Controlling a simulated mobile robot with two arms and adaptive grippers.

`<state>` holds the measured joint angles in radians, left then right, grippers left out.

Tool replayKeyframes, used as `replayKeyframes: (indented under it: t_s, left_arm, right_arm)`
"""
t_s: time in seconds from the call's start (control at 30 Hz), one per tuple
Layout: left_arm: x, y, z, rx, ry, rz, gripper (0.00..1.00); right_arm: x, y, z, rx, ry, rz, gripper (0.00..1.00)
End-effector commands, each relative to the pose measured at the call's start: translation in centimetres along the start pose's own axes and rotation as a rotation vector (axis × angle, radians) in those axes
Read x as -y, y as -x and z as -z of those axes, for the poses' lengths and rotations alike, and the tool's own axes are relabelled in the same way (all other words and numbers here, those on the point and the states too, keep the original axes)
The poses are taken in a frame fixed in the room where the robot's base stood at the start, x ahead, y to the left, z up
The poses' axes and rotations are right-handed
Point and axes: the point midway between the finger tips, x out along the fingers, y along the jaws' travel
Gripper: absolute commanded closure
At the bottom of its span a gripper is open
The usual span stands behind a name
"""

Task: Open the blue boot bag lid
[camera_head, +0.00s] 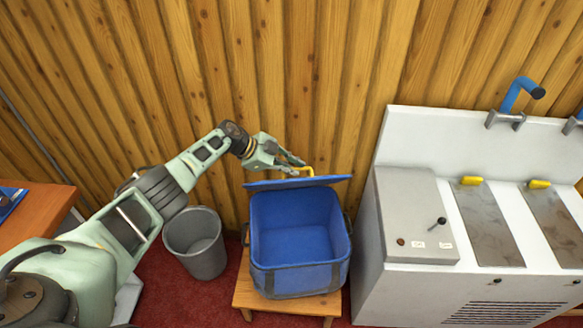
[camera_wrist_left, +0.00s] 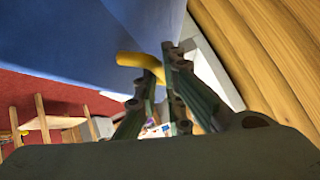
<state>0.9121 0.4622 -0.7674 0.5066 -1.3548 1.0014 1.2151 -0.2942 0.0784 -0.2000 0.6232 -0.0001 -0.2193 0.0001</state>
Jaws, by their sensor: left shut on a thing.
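The blue boot bag (camera_head: 300,240) stands open and empty on a small wooden stool. Its blue lid (camera_head: 330,181) is raised along the back rim, seen nearly edge-on in the head view. A yellow handle (camera_head: 305,170) sits on the lid. My left gripper (camera_head: 296,166) is at the lid's upper edge, shut on the yellow handle. In the left wrist view the yellow handle (camera_wrist_left: 143,64) shows between the fingers (camera_wrist_left: 158,85), with the blue lid (camera_wrist_left: 90,35) filling the upper left. My right gripper is not in view.
The wooden stool (camera_head: 243,292) stands on red carpet. A grey bin (camera_head: 197,243) is left of it. A white machine (camera_head: 370,270) with metal covers stands close on the right. A plank wall (camera_head: 310,80) is behind. An orange table (camera_head: 40,212) is at far left.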

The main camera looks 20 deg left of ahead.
Motion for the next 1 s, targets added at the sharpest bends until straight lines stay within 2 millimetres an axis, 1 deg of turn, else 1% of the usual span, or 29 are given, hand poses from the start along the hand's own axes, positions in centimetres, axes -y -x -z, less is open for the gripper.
replayKeyframes:
  t_s: [0.03, 0.13, 0.33, 0.43, 0.57, 0.77, 1.0]
  left_arm:
    - [-0.2, 0.1, -0.7, 0.013, 0.003, -0.002, 0.9]
    - [-0.2, 0.1, -0.6, 0.011, 0.003, -0.001, 0.81]
    - [-0.1, 0.1, -0.4, 0.007, 0.002, -0.001, 0.81]
    - [-0.1, 0.1, -0.3, 0.006, 0.001, 0.0, 0.81]
    - [0.0, 0.6, -0.4, 0.006, 0.0, 0.001, 0.81]
    - [-0.1, 2.6, -0.5, 0.007, -0.002, 0.0, 0.81]
    - [-0.1, 7.2, -0.6, 0.009, 0.0, 0.0, 0.81]
  right_arm:
    - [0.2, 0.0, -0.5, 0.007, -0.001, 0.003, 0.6]
    - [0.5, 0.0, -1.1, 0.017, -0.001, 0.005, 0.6]
    - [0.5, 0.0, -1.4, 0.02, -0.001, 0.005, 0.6]
    - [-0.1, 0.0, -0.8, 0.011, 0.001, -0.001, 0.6]
    - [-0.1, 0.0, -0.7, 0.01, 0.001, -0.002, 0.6]
    - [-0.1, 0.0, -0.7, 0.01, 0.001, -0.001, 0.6]
    - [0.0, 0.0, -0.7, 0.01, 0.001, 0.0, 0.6]
